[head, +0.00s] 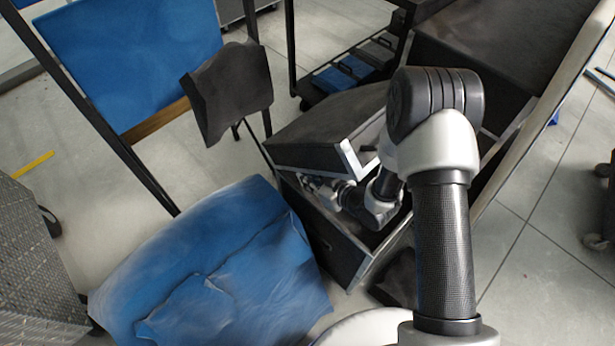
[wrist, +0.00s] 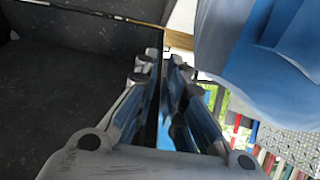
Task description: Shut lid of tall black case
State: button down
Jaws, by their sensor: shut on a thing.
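The tall black case has silver-trimmed edges and stands at the middle of the head view. Its lid (head: 318,128) is partly open, tilted above the case body (head: 335,255). My arm reaches into the gap between lid and body, and my gripper (head: 312,183) is at the left side of that gap, partly hidden under the lid. In the wrist view my gripper (wrist: 165,62) has its fingers close together at the edge of a dark panel (wrist: 60,100). It is shut on a thin dark edge, which looks like the lid's; the exact contact is hard to see.
A blue cloth-covered thing (head: 220,270) stands just left of the case. A dark chair-like piece (head: 228,90) and a blue panel (head: 130,55) are behind left. A dark rack (head: 350,75) is behind the case.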

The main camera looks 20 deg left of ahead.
jog(key=shift+s+d+f+b, duration=0.3)
jog(key=shift+d+f+b, duration=0.05)
jog(key=shift+d+f, duration=0.25)
jog(key=shift+s+d+f+b, duration=0.25)
jog(key=shift+d+f+b, duration=0.1)
jog(key=shift+d+f, duration=0.2)
jog(key=c, duration=2.3)
grip_release()
jog(key=shift+a, duration=0.1)
jog(key=o, duration=0.8)
jog(key=shift+r, duration=0.1)
jog(key=p+v, duration=0.3)
jog(key=v, duration=0.7)
jog(key=shift+p, duration=0.35)
